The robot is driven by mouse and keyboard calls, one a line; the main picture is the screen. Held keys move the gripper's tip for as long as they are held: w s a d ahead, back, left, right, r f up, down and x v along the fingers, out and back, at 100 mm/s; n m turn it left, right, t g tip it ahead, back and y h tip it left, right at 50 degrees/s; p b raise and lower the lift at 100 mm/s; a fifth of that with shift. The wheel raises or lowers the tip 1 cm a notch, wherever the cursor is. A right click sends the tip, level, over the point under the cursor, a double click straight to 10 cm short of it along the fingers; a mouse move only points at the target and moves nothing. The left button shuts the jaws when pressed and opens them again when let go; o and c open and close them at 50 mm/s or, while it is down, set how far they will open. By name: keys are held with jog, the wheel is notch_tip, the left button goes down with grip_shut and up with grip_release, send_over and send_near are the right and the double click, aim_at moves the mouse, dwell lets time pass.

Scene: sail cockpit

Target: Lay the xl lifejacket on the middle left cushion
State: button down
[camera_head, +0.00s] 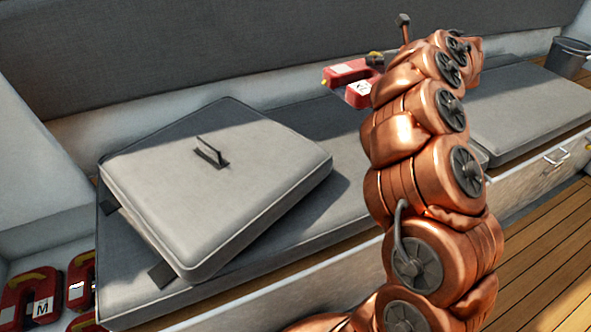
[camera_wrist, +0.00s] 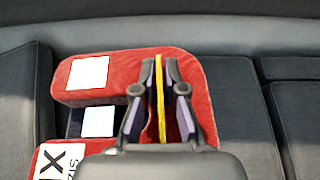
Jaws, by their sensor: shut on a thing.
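The red lifejacket (camera_head: 348,72) hangs in my gripper behind my copper arm, in the upper middle of the head view. In the wrist view the red U-shaped lifejacket (camera_wrist: 195,68) fills the middle, with white patches and a cut-off size label starting with X. My gripper (camera_wrist: 158,92) is shut on its yellow strap. In the head view the fingers are mostly hidden by the arm. Grey seat cushions lie below: a long one (camera_head: 345,180) at left and centre, and another (camera_head: 525,105) at right. Whether the lifejacket touches a cushion I cannot tell.
A loose grey cushion or lid with a dark strap handle (camera_head: 215,190) lies tilted on the left cushion. Red lifejackets, one marked M (camera_head: 32,300), lie at lower left. A dark bucket (camera_head: 570,57) stands at upper right. Wooden floor (camera_head: 550,235) is at right.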

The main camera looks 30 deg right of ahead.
jog(key=shift+h, duration=0.3)
jog(key=s+d+f+b, duration=0.2)
jog(key=d, duration=0.1)
jog(key=s+d+f+b, duration=0.1)
jog(key=d, duration=0.1)
jog(key=shift+s+f, duration=0.1)
jog(key=shift+f, duration=0.2)
notch_tip(320, 180, down, 10)
jog(key=b, duration=0.3)
jog(key=c, duration=1.2)
grip_release()
jog(key=shift+c, duration=0.2)
jog(key=p+v, duration=0.2)
jog(key=v, duration=1)
jog(key=shift+m, duration=0.3)
